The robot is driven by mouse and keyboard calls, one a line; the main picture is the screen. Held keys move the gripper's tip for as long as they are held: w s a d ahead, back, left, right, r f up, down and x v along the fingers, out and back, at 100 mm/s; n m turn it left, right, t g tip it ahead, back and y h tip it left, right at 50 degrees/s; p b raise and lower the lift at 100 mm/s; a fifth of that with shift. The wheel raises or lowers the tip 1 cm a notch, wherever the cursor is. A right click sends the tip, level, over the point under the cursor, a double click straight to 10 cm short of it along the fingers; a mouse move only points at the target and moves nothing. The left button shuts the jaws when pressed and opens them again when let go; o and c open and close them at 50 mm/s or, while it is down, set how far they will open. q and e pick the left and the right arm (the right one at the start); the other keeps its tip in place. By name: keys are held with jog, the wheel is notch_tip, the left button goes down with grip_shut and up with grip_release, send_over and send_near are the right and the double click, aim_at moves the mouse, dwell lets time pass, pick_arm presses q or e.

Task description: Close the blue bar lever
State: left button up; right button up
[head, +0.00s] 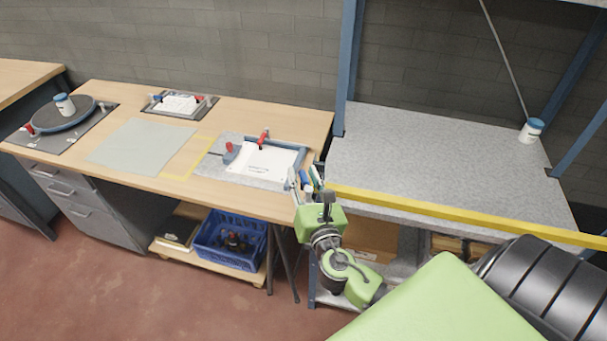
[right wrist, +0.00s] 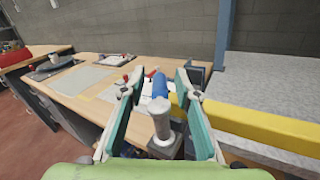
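The blue bar lever (right wrist: 160,86) shows in the right wrist view as a blue grip in line with a pale metal cylinder. It lies between the two fingers of my right gripper (right wrist: 156,76), with a gap on both sides. In the head view, my right gripper (head: 303,173) is at the right end of the wooden bench, its fingers apart, with blue showing between them. The fingers partly hide the lever there, and I cannot tell its exact angle. My left gripper is in neither view.
A clamping fixture with a white sheet (head: 262,160) and red-handled clamps is left of my gripper. A yellow bar (head: 450,207) edges the grey shelf (head: 430,150) on the right. A blue crate (head: 230,245) sits below the bench. A grey-green mat (head: 135,145) lies clear.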

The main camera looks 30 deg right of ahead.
grip_shut()
jog(key=shift+m+h, duration=0.3)
jog(key=shift+h, duration=0.2)
jog(key=h, duration=0.1)
jog(key=m+g+h, duration=0.1)
jog(key=d+m+g+h, duration=0.1)
jog(key=shift+s, duration=0.25)
jog(key=shift+s+d+m+g+h, duration=0.15)
jog(key=shift+m+g+h, duration=0.4)
jog(key=shift+h, duration=0.1)
jog(key=shift+s+d+m+g+h, duration=0.15)
jog(key=shift+m+g+h, duration=0.45)
jog(key=shift+h, duration=0.1)
jog(key=shift+s+d+m+g+h, duration=0.15)
jog(key=shift+m+g+h, duration=0.4)
jog(key=shift+h, duration=0.1)
grip_release()
